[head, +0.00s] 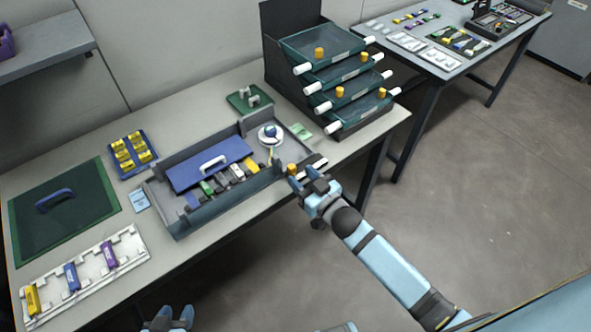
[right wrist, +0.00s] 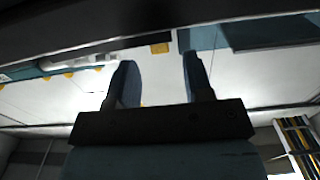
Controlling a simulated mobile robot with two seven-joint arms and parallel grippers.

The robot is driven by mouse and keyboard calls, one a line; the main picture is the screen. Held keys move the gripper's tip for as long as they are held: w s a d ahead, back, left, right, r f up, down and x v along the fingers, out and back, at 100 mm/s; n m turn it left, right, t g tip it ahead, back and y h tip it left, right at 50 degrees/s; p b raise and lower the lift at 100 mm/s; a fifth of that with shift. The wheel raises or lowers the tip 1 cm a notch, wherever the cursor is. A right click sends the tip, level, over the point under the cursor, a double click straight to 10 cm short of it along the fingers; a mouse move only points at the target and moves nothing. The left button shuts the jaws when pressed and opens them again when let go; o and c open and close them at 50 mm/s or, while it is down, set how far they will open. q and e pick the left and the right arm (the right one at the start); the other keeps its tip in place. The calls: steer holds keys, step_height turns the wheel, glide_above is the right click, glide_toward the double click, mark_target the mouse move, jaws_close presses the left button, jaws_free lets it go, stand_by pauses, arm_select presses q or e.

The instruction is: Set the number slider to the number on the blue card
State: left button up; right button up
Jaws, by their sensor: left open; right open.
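A small light blue card (head: 140,199) lies on the table left of the grey tray; its number is too small to read. A yellow-orange knob (head: 292,169) sits at the table's front edge, at the end of a dark and white strip (head: 313,164) that looks like the number slider. Its markings are unreadable. My right gripper (head: 309,180) is open close beside the knob, partly covering the slider. In the right wrist view, a yellow block (right wrist: 160,48) shows beyond and between the open fingers (right wrist: 160,80). My left gripper (head: 169,317) is open and empty at the bottom edge, away from the table.
The grey tray (head: 188,222) holds a blue panel (head: 210,164) and several coloured pieces. A white spool (head: 271,134) stands at its right end. A green card (head: 302,129) lies near the drawer rack (head: 330,75). A white rack (head: 128,247) and green mat (head: 85,215) lie left.

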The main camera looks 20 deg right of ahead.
mark_target(295, 168)
steer(key=shift+x, duration=1.6)
jaws_close()
steer(key=shift+d, duration=0.25)
steer(key=d, duration=0.1)
steer(key=w+d+p, duration=0.1)
steer(key=d, duration=0.1)
steer(key=w+d, duration=0.1)
steer(key=d, duration=0.1)
steer(key=shift+p, duration=0.4)
steer(key=shift+d, duration=0.1)
jaws_free()
